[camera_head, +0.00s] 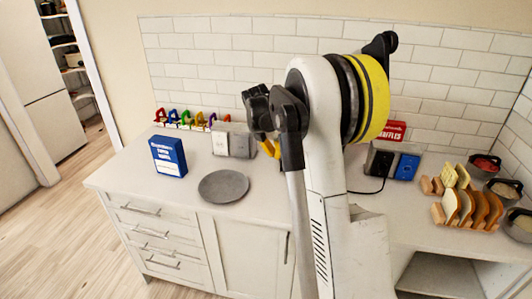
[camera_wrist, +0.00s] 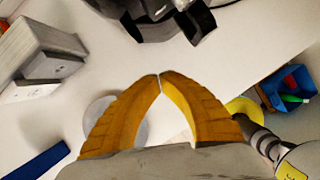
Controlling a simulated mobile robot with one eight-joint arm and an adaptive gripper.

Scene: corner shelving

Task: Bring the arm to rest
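My gripper shows in the wrist view (camera_wrist: 159,76) as two yellow curved fingers. Their tips meet, and nothing is held between them. In the head view my arm rises in front of the counter and hides most of the gripper; only a bit of yellow finger (camera_head: 270,149) shows above the white counter (camera_head: 130,180). The gripper appears clear of the counter objects. A grey round plate (camera_head: 223,186) lies flat on the counter; a pale disc (camera_wrist: 100,115) shows partly behind the fingers in the wrist view.
A blue box (camera_head: 168,156) stands left of the plate, grey boxes (camera_head: 233,141) behind it. Coloured items (camera_head: 185,119) line the back wall. At right are a dark appliance (camera_head: 378,160), a red box (camera_head: 394,131), bread slices (camera_head: 470,207) and bowls (camera_head: 482,167). The counter's front left is clear.

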